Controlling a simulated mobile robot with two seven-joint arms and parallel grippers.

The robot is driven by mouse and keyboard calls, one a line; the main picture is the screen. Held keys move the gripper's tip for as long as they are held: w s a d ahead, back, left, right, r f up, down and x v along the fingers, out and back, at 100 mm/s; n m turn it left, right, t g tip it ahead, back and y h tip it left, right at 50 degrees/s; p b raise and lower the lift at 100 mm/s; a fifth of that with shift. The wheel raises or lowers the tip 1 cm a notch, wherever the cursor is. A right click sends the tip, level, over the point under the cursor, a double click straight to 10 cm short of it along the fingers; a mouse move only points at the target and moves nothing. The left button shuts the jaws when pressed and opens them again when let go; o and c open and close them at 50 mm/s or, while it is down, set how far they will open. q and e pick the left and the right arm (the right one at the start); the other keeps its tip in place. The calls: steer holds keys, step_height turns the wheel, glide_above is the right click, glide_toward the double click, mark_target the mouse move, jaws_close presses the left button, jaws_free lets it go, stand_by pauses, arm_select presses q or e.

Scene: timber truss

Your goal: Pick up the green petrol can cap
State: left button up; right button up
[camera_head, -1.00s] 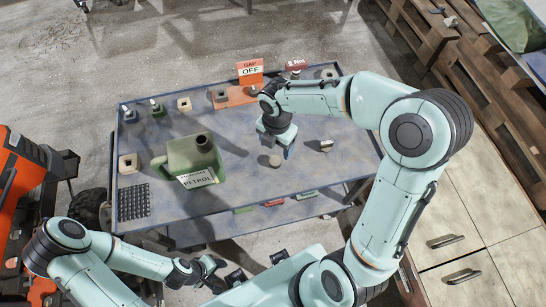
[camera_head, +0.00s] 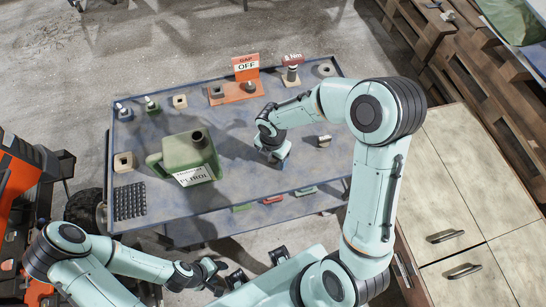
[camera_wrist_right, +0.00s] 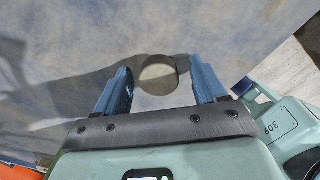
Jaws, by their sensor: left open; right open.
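The petrol can cap appears as a dull grey-green round disc (camera_wrist_right: 158,78) on the blue tabletop in the right wrist view. My open right gripper (camera_head: 275,160) points down over it, with its blue fingers to either side and visible gaps. In the head view the gripper hides the cap. The green petrol can (camera_head: 172,150), labelled PETROL, stands left of the gripper with its dark spout uncovered. My left gripper (camera_head: 212,270) is open and empty at the bottom, off the table's near edge.
The blue table (camera_head: 240,165) holds a black grid (camera_head: 130,201) at left and a GAP OFF sign (camera_head: 246,67) at the back. Green and red blocks (camera_head: 273,199) line the near edge.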

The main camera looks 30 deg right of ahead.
steer(key=c, duration=1.2)
steer(key=shift+o, duration=0.2)
arm_select(q)
steer(key=w+r+p, duration=0.1)
steer(key=r, duration=0.1)
steer(key=w+r+p, duration=0.1)
steer(key=w, duration=0.1)
steer(key=shift+r+p, duration=0.35)
steer(key=shift+p, duration=0.05)
arm_select(e)
step_height(320, 180, up, 20)
